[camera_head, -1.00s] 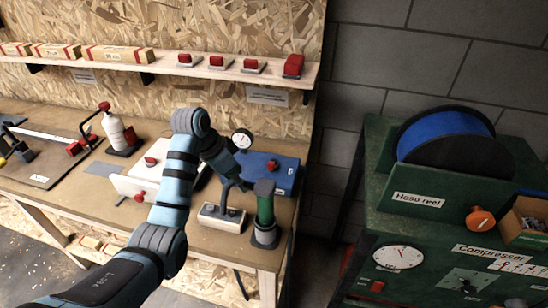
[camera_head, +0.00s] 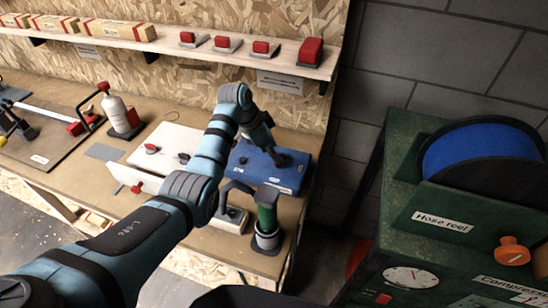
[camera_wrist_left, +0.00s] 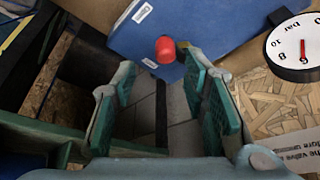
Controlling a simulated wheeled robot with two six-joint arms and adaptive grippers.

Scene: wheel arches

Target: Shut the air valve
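A blue box (camera_head: 250,170) with a white label lies at the right end of the bench. In the wrist view its blue face (camera_wrist_left: 215,25) shows with a red knob (camera_wrist_left: 166,50), perhaps the valve's handle. A round gauge marked "bar" (camera_wrist_left: 296,45) is to its right. My left gripper (camera_wrist_left: 161,70) is open and empty, its green-padded fingers apart. The knob shows just beyond and between the fingertips, and I see no contact. In the head view my left gripper (camera_head: 281,160) is over the blue box and hides the knob. My right gripper is not in view.
A green cylinder (camera_head: 266,215) stands close in front of the blue box, below my gripper. A white box (camera_head: 165,140) lies to the left. A shelf (camera_head: 225,55) with red-topped parts runs above. The green compressor (camera_head: 435,225) with a hose reel stands right.

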